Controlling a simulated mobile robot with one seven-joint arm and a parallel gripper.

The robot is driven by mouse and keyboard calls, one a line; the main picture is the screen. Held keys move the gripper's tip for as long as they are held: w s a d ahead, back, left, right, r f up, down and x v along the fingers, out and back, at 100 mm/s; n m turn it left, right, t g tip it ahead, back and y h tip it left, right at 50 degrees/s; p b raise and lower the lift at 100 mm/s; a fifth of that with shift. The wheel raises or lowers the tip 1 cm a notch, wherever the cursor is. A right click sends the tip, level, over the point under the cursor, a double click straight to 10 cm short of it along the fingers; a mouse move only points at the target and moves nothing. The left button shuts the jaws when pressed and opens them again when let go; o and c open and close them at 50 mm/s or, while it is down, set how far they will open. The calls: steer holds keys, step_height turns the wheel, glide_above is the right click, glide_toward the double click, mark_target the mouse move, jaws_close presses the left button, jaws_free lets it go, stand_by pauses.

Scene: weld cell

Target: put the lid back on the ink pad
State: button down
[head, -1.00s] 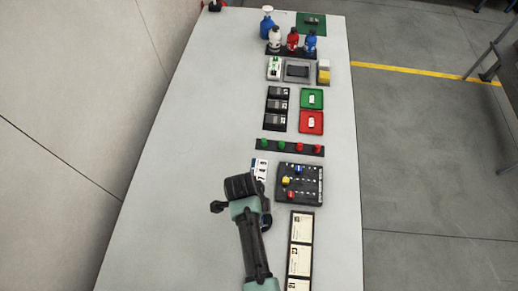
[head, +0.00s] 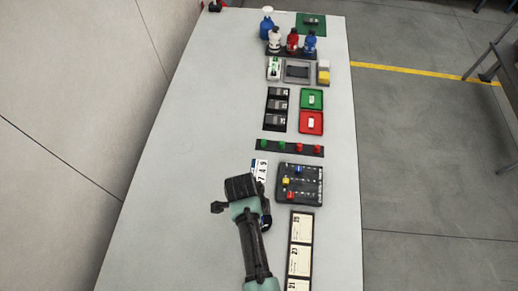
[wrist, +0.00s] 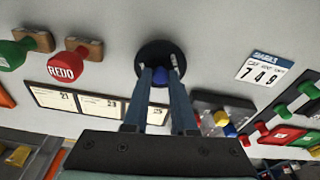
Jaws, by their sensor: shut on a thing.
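My gripper (wrist: 161,78) is shut on a blue knob (wrist: 162,76) at the middle of a round black disc, which looks like the lid (wrist: 150,53). In the head view, my gripper (head: 266,221) is over the near part of the table, left of the label frame and below the white number card. The disc is mostly hidden there by my arm. I cannot tell whether the disc touches what is under it. No open ink pad shows clearly apart from this disc; it may be hidden.
A green stamp (wrist: 22,47) and a red REDO stamp (wrist: 75,62) are left in the wrist view. The label frame (head: 301,243), white 749 card (wrist: 265,69) and dark peg board (head: 312,197) are close by. The table's left side (head: 180,190) is clear.

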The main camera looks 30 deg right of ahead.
steer(key=shift+c, duration=0.8)
jaws_free()
steer(key=shift+r+p, duration=3.55)
steer(key=shift+p, duration=0.05)
jaws_close()
